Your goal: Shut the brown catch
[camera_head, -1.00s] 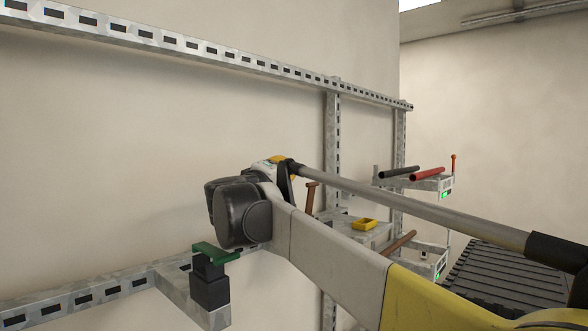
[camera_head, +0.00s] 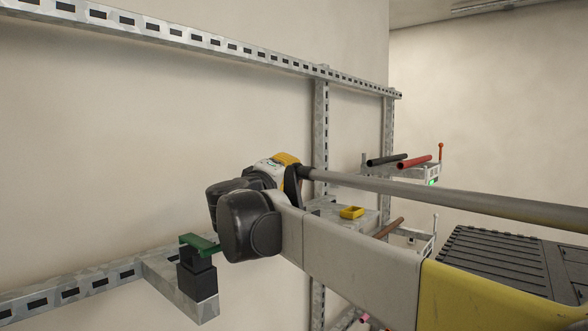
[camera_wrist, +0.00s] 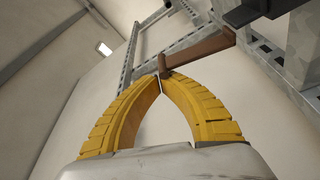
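The brown catch (camera_wrist: 205,48) shows in the wrist view as an L-shaped bar beside a grey metal bracket. Its bent end lies right at the tips of my gripper (camera_wrist: 160,78). The two yellow fingers are curved together with their tips meeting. The tips look to be touching or just in front of the catch's bent end; I see no clear grip around it.
A green catch (camera_head: 199,243) sits on a black block at the left bracket. A yellow catch (camera_head: 352,212) and a brown pipe (camera_head: 388,228) are right of my wrist. Black (camera_head: 386,160) and red (camera_head: 414,162) pipes lie further back. Slotted rails (camera_head: 190,38) line the wall.

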